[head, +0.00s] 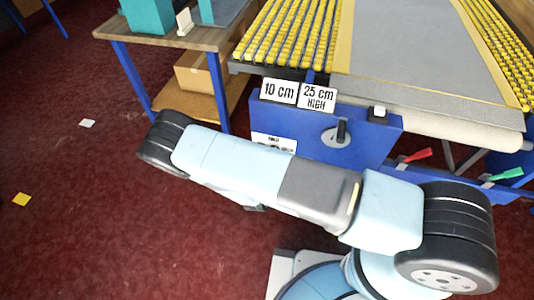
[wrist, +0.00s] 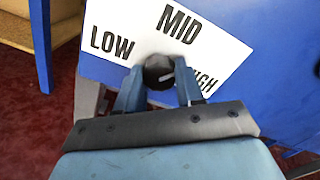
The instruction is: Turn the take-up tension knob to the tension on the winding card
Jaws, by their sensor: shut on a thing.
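The black take-up tension knob (wrist: 157,67) sits on a white dial plate (wrist: 215,47) marked LOW, MID and HIGH. My gripper (wrist: 158,76) is shut on the knob, with one finger at each side. A short pale mark on the knob runs toward the lower right, roughly to the HIGH side; its exact setting is hard to read. The right finger partly covers the word HIGH. In the head view my arm hides the knob and gripper, and only part of the dial plate (head: 272,143) shows.
A "10 cm" card (head: 279,92) stands beside the other card. The blue panel (head: 375,150) also bears a rotary switch (head: 337,134) and a white button (head: 379,112). Red (head: 415,157) and green (head: 506,175) levers are at the right. A wooden table (head: 190,42) stands left.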

